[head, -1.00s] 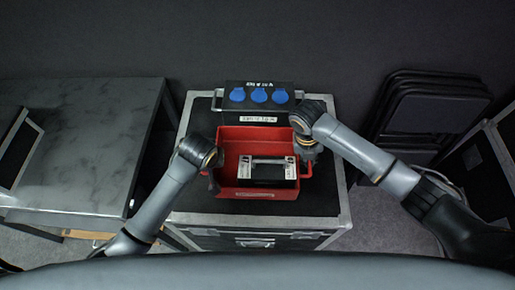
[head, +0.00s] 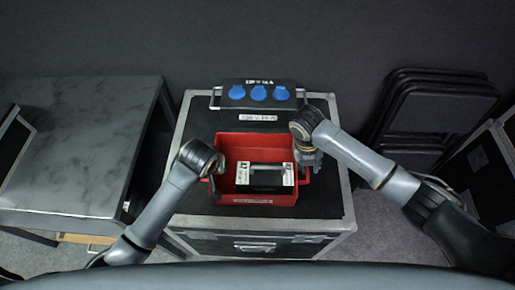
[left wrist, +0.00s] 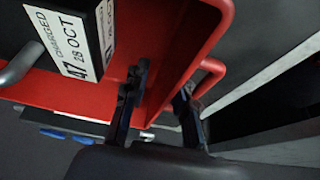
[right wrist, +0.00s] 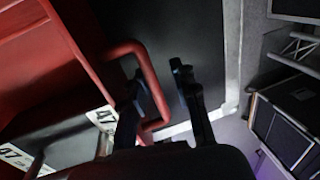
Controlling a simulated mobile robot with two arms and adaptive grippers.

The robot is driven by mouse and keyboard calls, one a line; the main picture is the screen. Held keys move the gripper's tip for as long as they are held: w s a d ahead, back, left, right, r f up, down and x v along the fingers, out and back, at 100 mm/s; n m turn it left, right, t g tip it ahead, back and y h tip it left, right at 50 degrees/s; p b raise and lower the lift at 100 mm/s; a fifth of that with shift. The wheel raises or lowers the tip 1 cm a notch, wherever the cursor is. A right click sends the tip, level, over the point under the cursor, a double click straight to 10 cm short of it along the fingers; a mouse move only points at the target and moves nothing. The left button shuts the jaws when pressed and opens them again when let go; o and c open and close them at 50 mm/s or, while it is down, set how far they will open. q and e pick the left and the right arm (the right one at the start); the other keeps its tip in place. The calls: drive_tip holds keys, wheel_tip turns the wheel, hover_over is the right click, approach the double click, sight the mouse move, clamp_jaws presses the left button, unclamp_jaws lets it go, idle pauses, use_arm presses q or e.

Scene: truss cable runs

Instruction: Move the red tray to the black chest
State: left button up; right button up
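The red tray (head: 225,190) rests on a black case with silver edges (head: 325,200) in the head view. A black and white box (head: 267,177) marked "47" and "CHARGED" stands in the tray. My left gripper (head: 212,185) is at the tray's left end. In the left wrist view its fingers (left wrist: 162,85) are apart at the tray's red handle (left wrist: 213,75). My right gripper (head: 308,168) is at the right end. In the right wrist view its fingers (right wrist: 160,75) are apart, with the right handle (right wrist: 148,65) passing between them, close to one finger.
A black panel with several blue sockets (head: 259,94) stands behind the tray on the same case. A grey marble-look table (head: 80,140) is on the left, with a dark case (head: 15,150) at its edge. Folded black chairs (head: 435,110) and another dark case (head: 480,165) stand at right.

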drive_tip(key=shift+r, duration=0.1)
use_arm(q)
drive_tip(key=v, duration=0.8)
use_arm(e)
wheel_tip(320, 180, up, 12)
drive_tip(key=a, duration=0.2)
drive_tip(key=shift+a, duration=0.2)
drive_tip(key=shift+f, duration=0.25)
idle(0.3)
